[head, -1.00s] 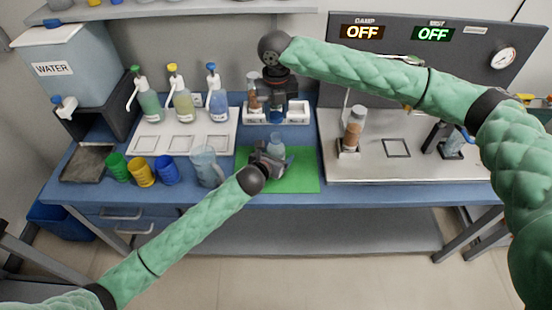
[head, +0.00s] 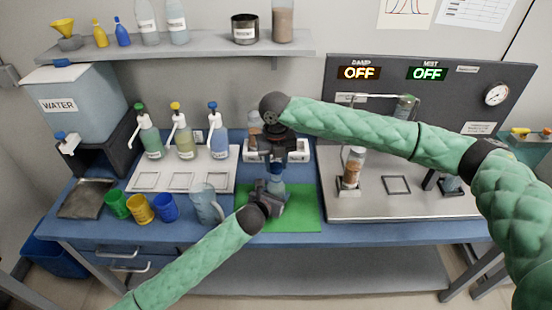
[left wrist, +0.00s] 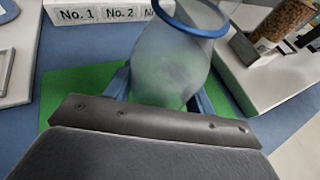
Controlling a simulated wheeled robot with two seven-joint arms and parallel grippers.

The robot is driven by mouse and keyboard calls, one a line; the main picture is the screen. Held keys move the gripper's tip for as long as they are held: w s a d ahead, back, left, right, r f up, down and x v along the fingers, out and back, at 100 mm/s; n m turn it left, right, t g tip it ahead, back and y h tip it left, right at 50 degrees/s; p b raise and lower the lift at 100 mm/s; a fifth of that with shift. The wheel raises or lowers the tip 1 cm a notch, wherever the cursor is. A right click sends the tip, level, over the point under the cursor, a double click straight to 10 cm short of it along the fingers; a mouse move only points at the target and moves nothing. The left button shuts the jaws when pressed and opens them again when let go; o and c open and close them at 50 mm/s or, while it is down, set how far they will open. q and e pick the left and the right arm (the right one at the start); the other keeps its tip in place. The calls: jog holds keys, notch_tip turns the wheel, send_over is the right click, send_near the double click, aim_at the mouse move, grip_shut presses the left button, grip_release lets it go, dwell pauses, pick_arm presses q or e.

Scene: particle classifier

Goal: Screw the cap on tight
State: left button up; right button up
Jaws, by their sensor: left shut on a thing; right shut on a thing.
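A translucent grey-blue bottle (head: 275,187) stands upright over the green mat (head: 307,212). My left gripper (head: 271,200) is shut on its body, and the bottle fills the space between the fingers in the left wrist view (left wrist: 170,75). A blue ring (left wrist: 190,34) shows around the bottle there. My right gripper (head: 277,160) points down from directly above and is shut on the blue cap (head: 277,169). The cap is at the bottle's top. Its seam with the bottle is too small to tell whether it sits level or tight.
A white numbered rack (head: 299,152) stands just behind. A clear jug (head: 206,203) and coloured cups (head: 141,208) are to the left, with pump bottles (head: 183,140) behind them. A steel station with a tube of brown particles (head: 352,168) is to the right.

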dwell(0.5)
jog(key=shift+f, duration=0.85)
jog(key=shift+f, duration=0.6)
